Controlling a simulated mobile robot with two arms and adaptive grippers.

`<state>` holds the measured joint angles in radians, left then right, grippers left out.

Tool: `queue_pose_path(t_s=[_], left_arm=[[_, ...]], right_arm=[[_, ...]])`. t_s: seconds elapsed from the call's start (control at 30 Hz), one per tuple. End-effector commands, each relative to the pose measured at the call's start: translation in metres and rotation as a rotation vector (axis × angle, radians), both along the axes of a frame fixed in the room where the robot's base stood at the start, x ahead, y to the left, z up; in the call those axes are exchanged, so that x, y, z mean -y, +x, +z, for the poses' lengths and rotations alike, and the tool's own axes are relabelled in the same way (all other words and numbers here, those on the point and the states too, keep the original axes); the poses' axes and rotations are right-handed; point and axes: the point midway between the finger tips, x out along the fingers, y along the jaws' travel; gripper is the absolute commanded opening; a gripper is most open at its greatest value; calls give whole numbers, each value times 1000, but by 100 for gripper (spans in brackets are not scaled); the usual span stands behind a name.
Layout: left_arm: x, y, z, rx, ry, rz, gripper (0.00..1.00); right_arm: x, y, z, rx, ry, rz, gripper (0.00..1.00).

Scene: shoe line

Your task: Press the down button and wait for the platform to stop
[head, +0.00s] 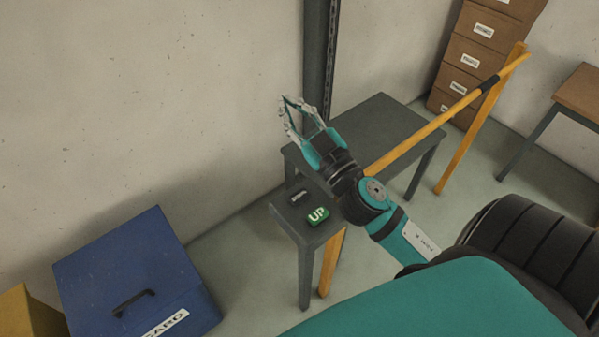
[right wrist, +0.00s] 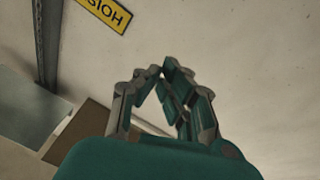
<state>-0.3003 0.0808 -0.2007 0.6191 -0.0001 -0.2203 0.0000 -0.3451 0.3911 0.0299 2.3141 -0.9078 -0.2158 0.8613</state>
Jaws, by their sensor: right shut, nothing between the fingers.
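A green button marked UP (head: 318,215) sits on a small grey stand (head: 291,221). Behind it on the stand is a small dark button (head: 298,197); its label is too small to read. My right gripper (head: 288,99) is raised above and behind the stand, near the wall, apart from both buttons. It is shut and empty, its fingertips together, and it shows again in the right wrist view (right wrist: 159,70). A grey flat surface (head: 385,122) lies beside the dark post; I cannot tell whether it is the platform. My left gripper is out of view.
A dark upright post (head: 319,60) stands against the wall. A yellow rail (head: 430,125) runs behind my right forearm. A blue box (head: 130,265) stands left, brown stacked boxes (head: 470,70) at the back. A yellow sign (right wrist: 105,12) is on the wall. Floor is clear between box and stand.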

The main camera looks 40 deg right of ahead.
Motion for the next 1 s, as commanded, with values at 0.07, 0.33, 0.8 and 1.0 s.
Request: queue_pose_path(t_s=[0.07,0.33,0.8,1.0], left_arm=[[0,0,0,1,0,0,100],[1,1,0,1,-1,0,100],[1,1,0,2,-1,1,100],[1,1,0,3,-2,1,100]], right_arm=[[-22,2,18,76,-93,135,0],[-84,-7,-4,18,-446,594,0],[-12,-20,-125,-730,-816,795,0],[2,-24,-133,-814,-828,781,0]])
